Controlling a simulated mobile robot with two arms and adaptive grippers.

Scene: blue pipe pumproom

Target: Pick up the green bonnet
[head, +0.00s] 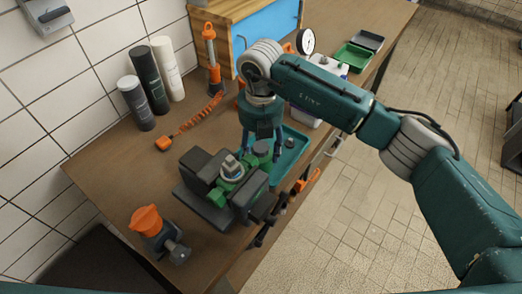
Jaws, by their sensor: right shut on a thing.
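My right gripper (262,145) points down over the workbench, just behind the vise (196,168). Its fingers are shut on the green bonnet (262,150), a small dark green round part. The fingers and the vise partly hide the bonnet. I cannot tell whether it touches what is below it. A green valve body (228,170) with a grey metal top sits between the dark vise jaws, left of and in front of the bonnet. My left gripper is not in view.
A teal tray (296,158) with a small dark part lies right of the gripper. An orange-topped valve (148,220) stands front left. Dark and white cylinders (146,75) stand by the wall. An orange coiled cord (195,124) lies on the bench (110,165).

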